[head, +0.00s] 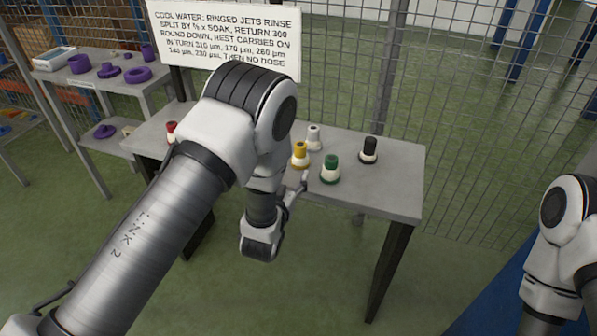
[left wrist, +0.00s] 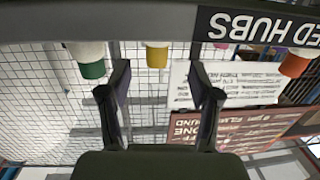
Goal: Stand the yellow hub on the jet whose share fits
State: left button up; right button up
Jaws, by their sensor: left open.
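The yellow hub (head: 300,155) stands upright on the grey table (head: 395,190), with a pale lower part. In the upside-down left wrist view the yellow hub (left wrist: 157,57) shows between and beyond my fingers. My left gripper (head: 300,187), partly hidden by its own wrist, is at the table's front edge, just short of the yellow hub. In the left wrist view my left gripper (left wrist: 158,78) is open, with nothing between its fingers. No jet can be made out for certain. My right arm shows at the right edge, but its gripper is out of frame.
A green hub (head: 330,168), a grey-white one (head: 313,136) and a black one (head: 369,150) stand close by; a red one (head: 171,130) is farther left. A white sign (head: 225,35) about ringed jets hangs behind. Purple parts (head: 137,75) lie on a left shelf. Mesh fence (head: 470,130) stands behind.

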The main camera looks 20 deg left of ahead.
aim_at(299, 153)
pick_arm(q)
jog(key=shift+w+d+t+b, duration=0.2)
jog(key=shift+w+t+b, duration=0.2)
jog(key=shift+w+b, duration=0.4)
jog(key=w, duration=0.2)
jog(key=w+r, duration=0.1)
jog(key=w, duration=0.4)
jog(key=shift+w+a+r, duration=0.15)
jog(key=shift+w+a, duration=0.05)
jog(key=shift+a, duration=0.1)
grip_shut()
pick_arm(e)
notch_tip(299, 153, down, 4)
jog(key=shift+w+f, duration=0.1)
